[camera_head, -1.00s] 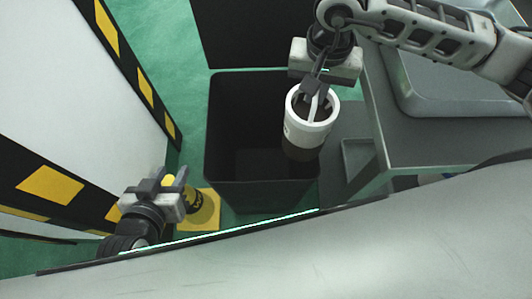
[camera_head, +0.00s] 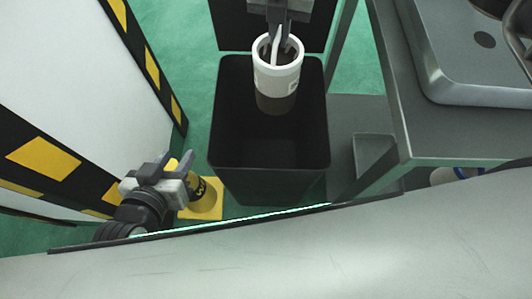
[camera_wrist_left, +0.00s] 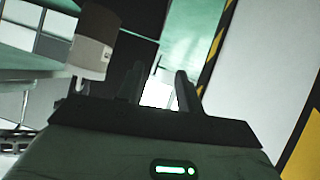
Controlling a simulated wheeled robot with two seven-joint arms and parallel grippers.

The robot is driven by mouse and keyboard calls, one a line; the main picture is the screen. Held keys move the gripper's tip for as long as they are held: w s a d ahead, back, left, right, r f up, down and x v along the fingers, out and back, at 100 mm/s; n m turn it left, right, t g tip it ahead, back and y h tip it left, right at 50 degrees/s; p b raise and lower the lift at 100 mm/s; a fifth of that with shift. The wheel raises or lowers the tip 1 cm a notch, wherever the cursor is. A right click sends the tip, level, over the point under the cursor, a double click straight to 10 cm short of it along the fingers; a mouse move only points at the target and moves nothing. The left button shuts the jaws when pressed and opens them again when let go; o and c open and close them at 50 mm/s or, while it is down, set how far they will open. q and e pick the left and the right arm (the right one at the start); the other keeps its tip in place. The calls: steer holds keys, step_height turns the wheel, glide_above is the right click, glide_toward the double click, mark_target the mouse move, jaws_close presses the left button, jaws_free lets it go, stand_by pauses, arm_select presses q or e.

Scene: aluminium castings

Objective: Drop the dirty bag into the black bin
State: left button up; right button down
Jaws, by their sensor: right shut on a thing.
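The dirty bag (camera_head: 278,78) looks like a round holder with a white upper part and a brown lower part. My right gripper (camera_head: 279,38) comes in from the top and is shut on its upper part, partly hiding its opening. The bag hangs upright over the back part of the black bin's opening. The black bin (camera_head: 270,187) stands open on the floor, and its inside looks dark and empty where visible. My left gripper (camera_head: 174,158) is open and empty, low at the left of the bin. Its fingers stand apart in the left wrist view (camera_wrist_left: 159,88).
A grey metal table (camera_head: 455,135) with a sink basin stands right of the bin. A white panel with black-and-yellow edging (camera_head: 95,110) is at the left. A yellow object on a yellow base (camera_head: 203,200) stands near my left gripper. Green floor shows between.

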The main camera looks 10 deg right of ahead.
steer(key=m, duration=0.1)
steer(key=w+m, duration=0.1)
steer(key=m, duration=0.1)
steer(key=shift+w+a+r, duration=0.1)
steer(key=shift+w+a, duration=0.05)
steer(key=shift+w, duration=0.05)
steer(key=shift+f+m+b, duration=0.3)
steer(key=shift+f+b, duration=0.15)
steer(key=shift+b, duration=0.05)
step_height(320, 180, down, 4)
steer(key=b, duration=0.2)
steer(key=shift+b, duration=0.4)
arm_select(q)
step_height(320, 180, down, 2)
steer(key=shift+s+d+f, duration=0.1)
steer(key=shift+s, duration=0.05)
arm_select(e)
steer(key=shift+f, duration=0.45)
